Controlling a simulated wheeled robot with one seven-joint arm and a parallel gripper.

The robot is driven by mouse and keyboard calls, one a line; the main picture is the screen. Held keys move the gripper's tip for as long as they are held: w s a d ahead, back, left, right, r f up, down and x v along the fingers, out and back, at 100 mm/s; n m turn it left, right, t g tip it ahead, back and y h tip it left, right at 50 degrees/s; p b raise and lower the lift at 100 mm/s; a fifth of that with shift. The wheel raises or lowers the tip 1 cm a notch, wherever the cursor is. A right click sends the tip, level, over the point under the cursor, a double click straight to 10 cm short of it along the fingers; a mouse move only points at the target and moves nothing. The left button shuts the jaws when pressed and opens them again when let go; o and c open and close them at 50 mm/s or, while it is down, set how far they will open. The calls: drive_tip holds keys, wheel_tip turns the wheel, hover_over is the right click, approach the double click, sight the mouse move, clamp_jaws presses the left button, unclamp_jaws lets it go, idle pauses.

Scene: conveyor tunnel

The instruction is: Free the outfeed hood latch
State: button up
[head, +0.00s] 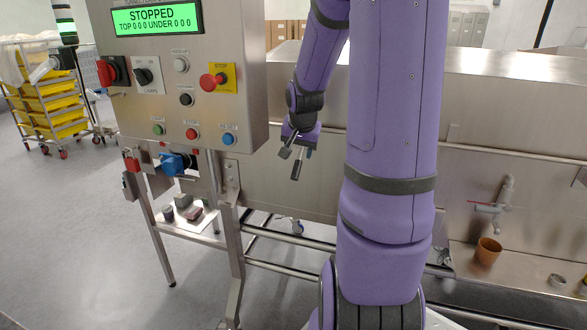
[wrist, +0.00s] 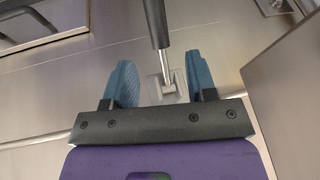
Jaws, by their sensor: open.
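In the wrist view, a latch lever (wrist: 158,30) with a dark grip and a bright metal shank runs from the top edge down to a small metal pivot block (wrist: 166,88) on a steel panel. My gripper (wrist: 160,72) is open, its two teal fingers on either side of the pivot block and lower shank, with visible gaps to both. How far the tips are from the panel is hard to tell. In the head view, my gripper (head: 295,152) hangs in front of the steel tunnel side, right of the control box. My own arm hides part of that side.
The control box (head: 190,75) stands left of my gripper, its green screen reading STOPPED. Under it are a blue connector (head: 175,163) and a small shelf (head: 190,222). A tap (head: 494,200) and brown cup (head: 487,251) are at right. Open floor lies at left, before a cart with yellow trays (head: 50,105).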

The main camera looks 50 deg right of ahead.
sight(298, 164)
drive_tip(key=x, duration=0.8)
drive_tip(key=shift+d+f, duration=0.1)
drive_tip(key=shift+d, duration=0.05)
clamp_jaws()
